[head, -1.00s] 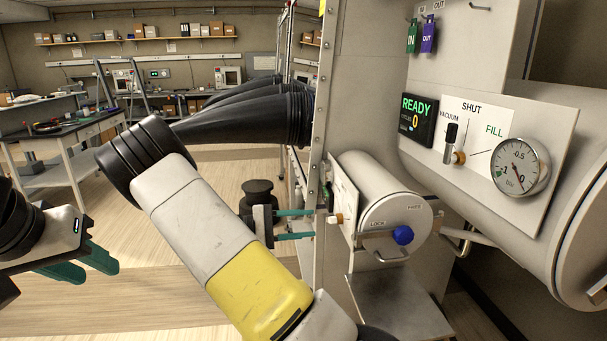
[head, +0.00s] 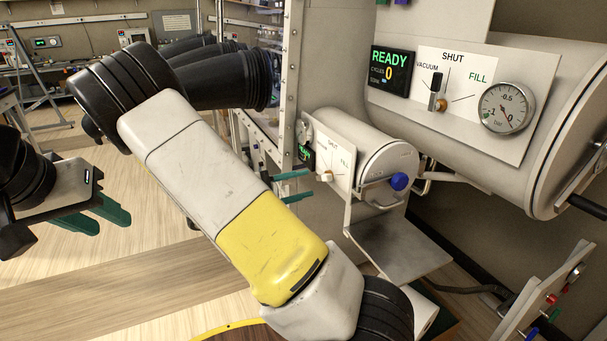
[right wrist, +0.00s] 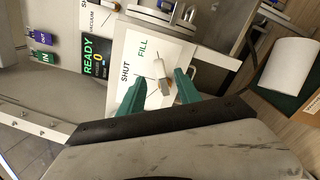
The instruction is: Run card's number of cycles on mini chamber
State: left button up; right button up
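The mini chamber (head: 385,160) is a small white cylinder with a blue knob on its door, which looks closed. Its panel (head: 338,160) has SHUT and FILL marks and a small gauge. Its display (head: 304,156) shows green READY; the digits are too small to read. The panel's valve handle (head: 326,176) has a pale knob; its exact setting is unclear. My right gripper (head: 293,187) is open just left of it. In the right wrist view its green fingers (right wrist: 158,90) are apart, the handle (right wrist: 159,70) between or just beyond their tips. My left gripper (head: 95,218) is open and empty. No card is readable.
The large chamber (head: 545,120) is above right, its display (head: 391,72) reading READY, 0. A metal shelf (head: 400,250) sits below the mini chamber. A board with coloured knobs (head: 545,300) stands lower right. Black glove sleeves (head: 220,80) stick out behind my right arm.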

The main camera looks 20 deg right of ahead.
aim_at(324, 179)
jog(key=d, duration=0.6)
jog(key=shift+w+d, duration=0.15)
jog(key=shift+w, duration=0.1)
jog(key=shift+c, duration=0.2)
grip_shut()
